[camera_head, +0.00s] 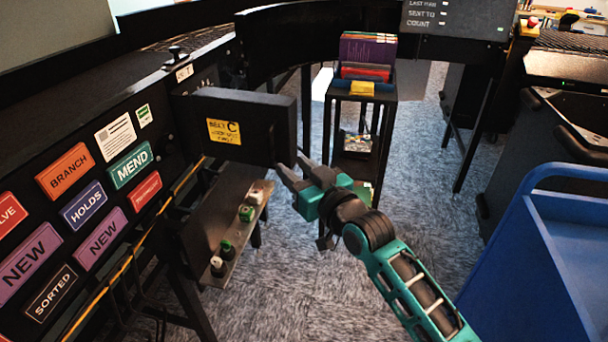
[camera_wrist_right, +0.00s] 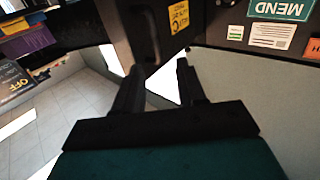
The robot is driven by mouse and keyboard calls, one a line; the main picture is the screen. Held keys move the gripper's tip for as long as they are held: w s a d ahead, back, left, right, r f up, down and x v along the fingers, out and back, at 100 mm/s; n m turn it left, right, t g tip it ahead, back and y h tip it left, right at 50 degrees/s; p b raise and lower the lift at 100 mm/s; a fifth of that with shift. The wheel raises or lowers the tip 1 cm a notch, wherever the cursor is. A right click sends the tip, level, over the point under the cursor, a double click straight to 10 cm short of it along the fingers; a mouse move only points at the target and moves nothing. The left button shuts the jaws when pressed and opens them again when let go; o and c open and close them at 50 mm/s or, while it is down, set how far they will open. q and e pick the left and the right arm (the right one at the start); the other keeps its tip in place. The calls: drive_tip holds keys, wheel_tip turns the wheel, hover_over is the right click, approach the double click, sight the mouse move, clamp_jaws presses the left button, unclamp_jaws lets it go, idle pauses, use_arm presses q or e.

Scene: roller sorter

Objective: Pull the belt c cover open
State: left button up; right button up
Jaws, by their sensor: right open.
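The belt c cover (camera_head: 262,112) is a black box-like panel on the left machine, with a yellow label (camera_head: 224,131) that reads "BELT C". In the right wrist view the cover (camera_wrist_right: 120,20) and its label appear upside down, and a dark curved handle (camera_wrist_right: 147,35) shows on it. My right gripper (camera_head: 290,164) is open at the cover's lower right corner. In the wrist view its fingertips (camera_wrist_right: 160,75) are spread on either side below the handle, with nothing clearly held. Whether they touch the cover cannot be told. My left gripper is not in view.
A shelf (camera_head: 243,205) with several small knobs or buttons sits below the cover. A black stand (camera_head: 361,93) with books is behind my gripper. A blue cart (camera_head: 540,255) stands at the right. Labelled signs cover the machine's front at left. Carpet between is clear.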

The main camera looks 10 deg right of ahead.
drive_tip(key=shift+v, duration=1.3)
drive_tip(key=s+d+f+m+g+h, duration=0.1)
drive_tip(key=s+d+f, duration=0.4)
drive_tip(key=s+f, duration=0.7)
drive_tip(key=s+d+f+m+g+h, duration=0.1)
drive_tip(key=s+d+f+g+h, duration=0.3)
drive_tip(key=s+f, duration=0.8)
drive_tip(key=shift+d+f+m+h, duration=0.35)
drive_tip(key=shift+d+h, duration=0.35)
drive_tip(key=shift+d, duration=0.5)
drive_tip(key=shift+w+r, duration=0.1)
drive_tip(key=shift+w, duration=0.05)
